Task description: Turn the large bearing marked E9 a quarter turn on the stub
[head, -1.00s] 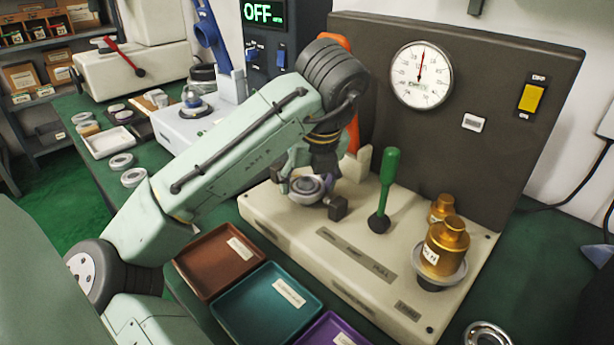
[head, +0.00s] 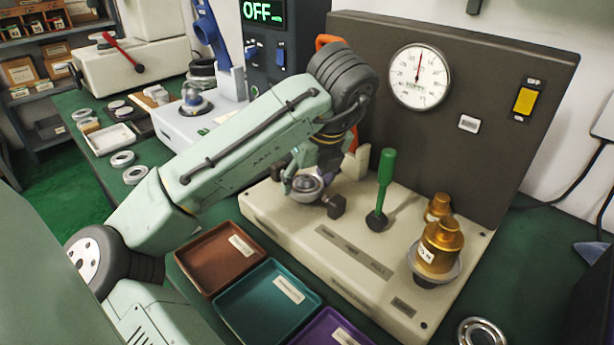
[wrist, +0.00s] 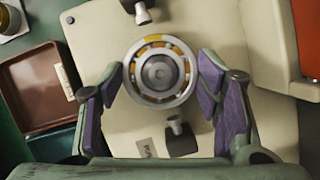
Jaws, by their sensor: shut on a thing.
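The large bearing (wrist: 135,76) sits on the stub (wrist: 159,71) of the cream test stand, seen from above in the wrist view with its orange cage and balls showing. Its E9 mark is not readable. In the head view the bearing (head: 306,190) is partly covered by my gripper (head: 305,182). In the wrist view my gripper (wrist: 160,75) has its purple-padded fingers on the left and right sides of the ring, shut on it. The ring looks level and stays on the stub.
Dark clamp blocks (head: 336,206) sit close beside the stub. A green-handled lever (head: 386,180) and brass weights (head: 438,250) stand to the right. Brown (head: 207,284), teal (head: 232,334) and purple trays lie in front. A dial gauge (head: 419,77) is on the back panel.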

